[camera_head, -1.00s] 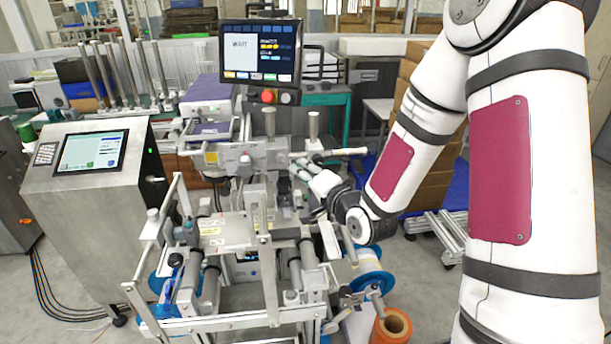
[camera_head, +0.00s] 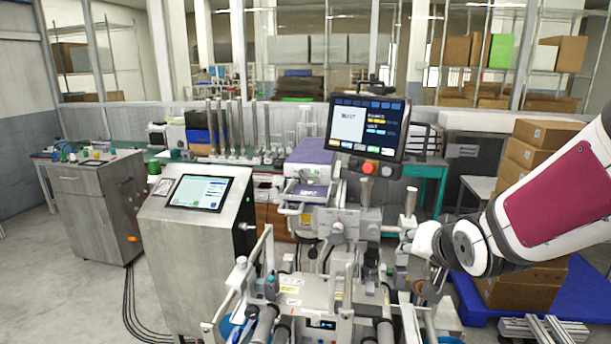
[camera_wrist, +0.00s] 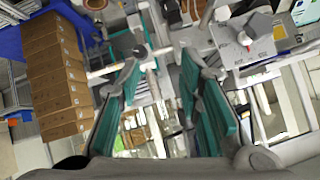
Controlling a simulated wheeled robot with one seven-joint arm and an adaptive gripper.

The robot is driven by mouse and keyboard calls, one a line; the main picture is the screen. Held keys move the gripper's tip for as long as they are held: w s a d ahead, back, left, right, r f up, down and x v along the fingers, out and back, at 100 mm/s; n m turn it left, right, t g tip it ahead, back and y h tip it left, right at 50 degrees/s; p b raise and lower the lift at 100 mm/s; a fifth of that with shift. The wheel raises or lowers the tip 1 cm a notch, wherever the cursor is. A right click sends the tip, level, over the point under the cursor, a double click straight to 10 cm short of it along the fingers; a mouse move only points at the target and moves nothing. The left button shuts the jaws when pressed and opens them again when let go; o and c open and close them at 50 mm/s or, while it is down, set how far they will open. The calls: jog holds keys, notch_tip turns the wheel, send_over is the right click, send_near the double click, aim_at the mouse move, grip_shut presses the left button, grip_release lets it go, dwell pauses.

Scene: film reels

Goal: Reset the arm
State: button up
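My arm enters the head view from the right, with its white and dark red links bent down to the wrist. My gripper (camera_wrist: 163,68) shows in the wrist view with two fingers with teal pads set apart. I see nothing held between them. In the head view the wrist is beside the right part of the grey reel machine (camera_head: 305,291), and the fingers are too small and overlapped to make out. The machine's metal parts (camera_wrist: 243,42) also fill the top right of the wrist view. Whether the gripper touches the machine I cannot tell.
A steel cabinet with a screen (camera_head: 200,192) stands left of the machine. A dark monitor (camera_head: 366,128) rises above it. Cardboard boxes (camera_head: 530,165) stand behind my arm, and also show in the wrist view (camera_wrist: 57,80). Bare floor (camera_head: 75,270) lies at the left.

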jog(key=s+a+r+n+g, duration=0.1)
jog(key=s+r+n+g, duration=0.1)
jog(key=s, duration=1)
jog(key=s+a+r+n+g, duration=0.1)
jog(key=s+r+n+g, duration=0.1)
jog(key=s, duration=1)
notch_tip(320, 180, up, 2)
jog(key=shift+a+r+n+g, duration=0.25)
jog(key=shift+a+n+g, duration=0.15)
jog(key=shift+g, duration=0.1)
jog(key=shift+d, duration=0.1)
